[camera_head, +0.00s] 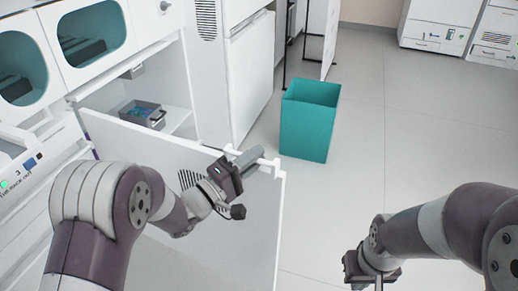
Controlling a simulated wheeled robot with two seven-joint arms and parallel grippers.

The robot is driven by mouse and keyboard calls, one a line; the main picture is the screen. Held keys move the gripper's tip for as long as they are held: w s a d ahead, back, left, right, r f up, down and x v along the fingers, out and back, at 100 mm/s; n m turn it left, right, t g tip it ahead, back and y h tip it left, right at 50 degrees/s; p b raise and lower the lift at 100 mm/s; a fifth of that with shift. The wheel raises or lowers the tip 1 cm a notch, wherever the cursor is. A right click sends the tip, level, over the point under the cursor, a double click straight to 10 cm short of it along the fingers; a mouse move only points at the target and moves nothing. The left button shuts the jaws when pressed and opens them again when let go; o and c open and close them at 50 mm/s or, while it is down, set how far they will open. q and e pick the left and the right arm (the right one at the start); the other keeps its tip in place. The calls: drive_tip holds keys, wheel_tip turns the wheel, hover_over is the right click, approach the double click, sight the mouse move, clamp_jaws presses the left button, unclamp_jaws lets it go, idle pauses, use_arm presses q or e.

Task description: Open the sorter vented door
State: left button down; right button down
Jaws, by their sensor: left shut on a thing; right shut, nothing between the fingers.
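The sorter's white vented door (262,232) stands swung out from the machine at the left, with a slotted vent partly hidden behind my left arm. The cabinet (179,82) behind it is open to view. My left gripper (252,163) is shut on the door's handle (269,163) at the top outer edge of the door. My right gripper (372,283) is at the bottom right, shut and empty, apart from the door. Its fingertips are partly cut off by the frame's lower edge.
A grey metal tray (141,113) with blue items sits inside the open cabinet. A teal bin (308,122) stands on the floor beyond the door. A tall white cabinet (247,75) stands behind. The grey floor right of the bin is clear. White machines (440,24) stand far back right.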

use_arm(q)
drive_tip(key=shift+s+a, duration=0.35)
drive_tip(key=shift+s, duration=0.35)
use_arm(e)
drive_tip(key=shift+s+r, duration=0.15)
drive_tip(key=shift+s, duration=0.2)
use_arm(q)
drive_tip(key=c, duration=1.4)
unclamp_jaws()
use_arm(e)
drive_tip(key=shift+a, duration=0.1)
use_arm(q)
drive_tip(key=shift+a, duration=0.1)
use_arm(e)
drive_tip(key=shift+r, duration=0.1)
